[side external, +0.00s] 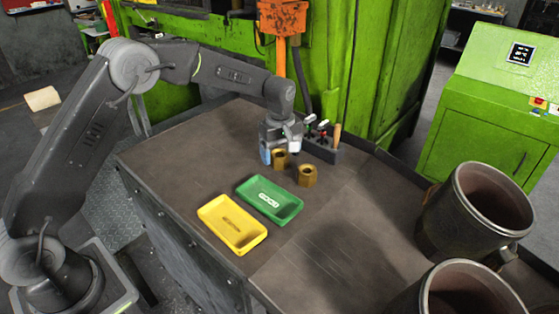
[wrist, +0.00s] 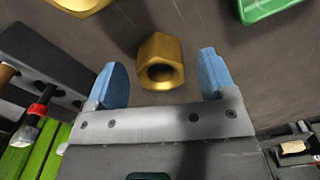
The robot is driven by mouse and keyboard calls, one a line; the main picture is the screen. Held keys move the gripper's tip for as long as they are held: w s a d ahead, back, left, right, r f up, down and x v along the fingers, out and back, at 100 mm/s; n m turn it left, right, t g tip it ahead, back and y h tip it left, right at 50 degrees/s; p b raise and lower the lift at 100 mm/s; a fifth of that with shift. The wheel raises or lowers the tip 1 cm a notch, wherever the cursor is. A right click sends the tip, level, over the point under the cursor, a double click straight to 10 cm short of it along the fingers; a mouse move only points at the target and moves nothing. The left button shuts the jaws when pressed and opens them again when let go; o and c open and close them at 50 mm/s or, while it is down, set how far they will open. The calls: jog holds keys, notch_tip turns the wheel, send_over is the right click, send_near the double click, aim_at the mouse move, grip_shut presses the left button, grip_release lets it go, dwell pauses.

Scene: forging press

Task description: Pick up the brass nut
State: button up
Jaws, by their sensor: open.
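Two brass hex nuts with round holes are on the dark worktable. The nearer nut to my gripper (side external: 280,150) is a brass nut (side external: 280,160) partly hidden by it in the side view. In the wrist view this brass nut (wrist: 161,60) sits between the two blue fingertips, with a gap on each side. My gripper is open and points down over it, holding nothing. The other brass nut (side external: 307,175) stands to the right and closer to the side camera; part of it shows at the top left of the wrist view (wrist: 82,4).
A green tray (side external: 245,190) and a yellow tray (side external: 203,215) lie in front of the nuts. A dark tool rack (side external: 322,150) with several handled tools stands just behind. Large metal pots (side external: 445,225) stand at the right.

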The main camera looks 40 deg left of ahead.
jog(key=shift+f, duration=1.15)
jog(key=shift+r, duration=0.1)
jog(key=c, duration=1.3)
